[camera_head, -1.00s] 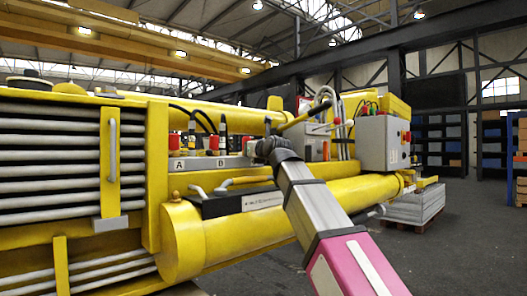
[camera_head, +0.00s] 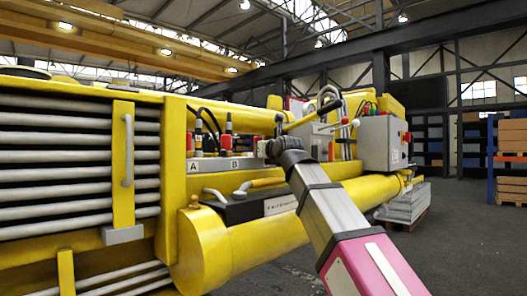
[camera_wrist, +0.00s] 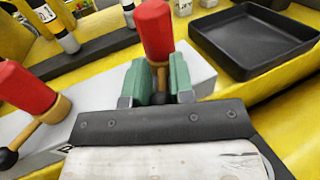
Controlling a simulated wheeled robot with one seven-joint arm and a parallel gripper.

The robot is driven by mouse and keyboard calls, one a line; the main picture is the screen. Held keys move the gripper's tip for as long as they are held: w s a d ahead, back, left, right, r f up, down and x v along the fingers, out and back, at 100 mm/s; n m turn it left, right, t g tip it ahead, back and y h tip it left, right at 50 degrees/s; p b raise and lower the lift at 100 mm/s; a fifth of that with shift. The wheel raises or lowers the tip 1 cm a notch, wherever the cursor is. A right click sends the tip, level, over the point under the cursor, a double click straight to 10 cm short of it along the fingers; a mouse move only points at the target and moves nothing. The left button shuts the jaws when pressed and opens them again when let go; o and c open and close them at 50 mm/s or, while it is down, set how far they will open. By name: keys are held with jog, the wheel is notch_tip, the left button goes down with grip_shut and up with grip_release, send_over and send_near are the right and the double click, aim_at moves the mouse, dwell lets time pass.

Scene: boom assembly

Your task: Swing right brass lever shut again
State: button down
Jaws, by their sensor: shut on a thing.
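The right brass lever (camera_wrist: 160,72) shows in the wrist view as a brass piece below a red cap (camera_wrist: 154,28), with a black ball knob at its near end. My gripper (camera_wrist: 158,88) has its green-padded jaws shut on this lever, one on each side of the knob. The jaws hide part of the lever. The left brass lever (camera_wrist: 50,108) lies apart at the left, below another red cap (camera_wrist: 24,88), with its black knob pointing to the lower left. In the head view my gripper (camera_head: 267,149) is at the valve block (camera_head: 218,165), right of label B, and hides the lever.
A black tray (camera_wrist: 252,40) lies to the right of the gripper in the wrist view. A yellow cylinder (camera_head: 250,245) runs below my arm.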

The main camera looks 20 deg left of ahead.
jog(key=c, duration=1)
grip_release()
jog(key=shift+w+r, duration=0.1)
jog(key=shift+d, duration=0.1)
jog(key=v, duration=1)
jog(key=shift+s+d, duration=0.25)
jog(key=shift+s, duration=0.05)
